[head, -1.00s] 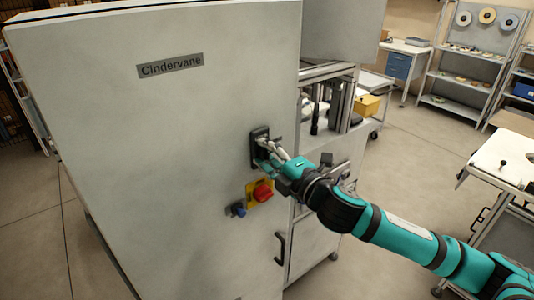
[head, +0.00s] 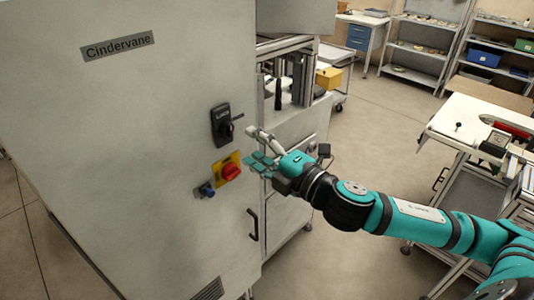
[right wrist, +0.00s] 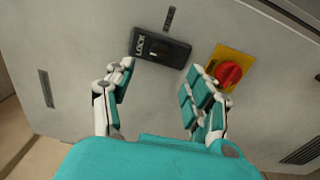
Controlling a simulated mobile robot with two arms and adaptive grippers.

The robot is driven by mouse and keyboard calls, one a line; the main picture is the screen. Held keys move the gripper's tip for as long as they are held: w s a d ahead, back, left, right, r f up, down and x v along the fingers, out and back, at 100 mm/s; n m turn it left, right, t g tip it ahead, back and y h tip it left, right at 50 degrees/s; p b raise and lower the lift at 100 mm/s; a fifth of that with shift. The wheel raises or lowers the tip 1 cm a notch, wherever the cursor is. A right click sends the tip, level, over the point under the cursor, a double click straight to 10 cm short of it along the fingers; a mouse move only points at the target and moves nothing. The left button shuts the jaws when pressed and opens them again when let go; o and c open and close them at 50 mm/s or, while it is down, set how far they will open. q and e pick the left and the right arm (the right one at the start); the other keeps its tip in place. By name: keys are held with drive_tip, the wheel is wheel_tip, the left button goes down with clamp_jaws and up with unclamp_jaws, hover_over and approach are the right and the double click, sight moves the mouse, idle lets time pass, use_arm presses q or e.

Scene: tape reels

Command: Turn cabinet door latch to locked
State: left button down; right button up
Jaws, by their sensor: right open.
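The cabinet door latch is a black plate marked LOCK (head: 220,126) on the pale grey cabinet door (head: 120,130). In the head view its small dark handle (head: 238,117) sticks out to the right of the plate. The plate also shows in the right wrist view (right wrist: 160,48), with the handle (right wrist: 169,18) beyond its far edge. My right gripper (head: 257,147) is open and empty, just right of and below the latch, apart from it. In the right wrist view its spread fingers (right wrist: 161,74) flank the near side of the plate. My left gripper is out of view.
A red knob on a yellow plate (head: 228,170) sits below the latch, with a small blue part (head: 206,190) beside it. A black door handle (head: 253,224) is lower down. A machine frame stands right of the door, and a white table (head: 470,115) farther right. Open floor lies between.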

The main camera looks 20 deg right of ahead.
drive_tip(key=shift+v, duration=1.65)
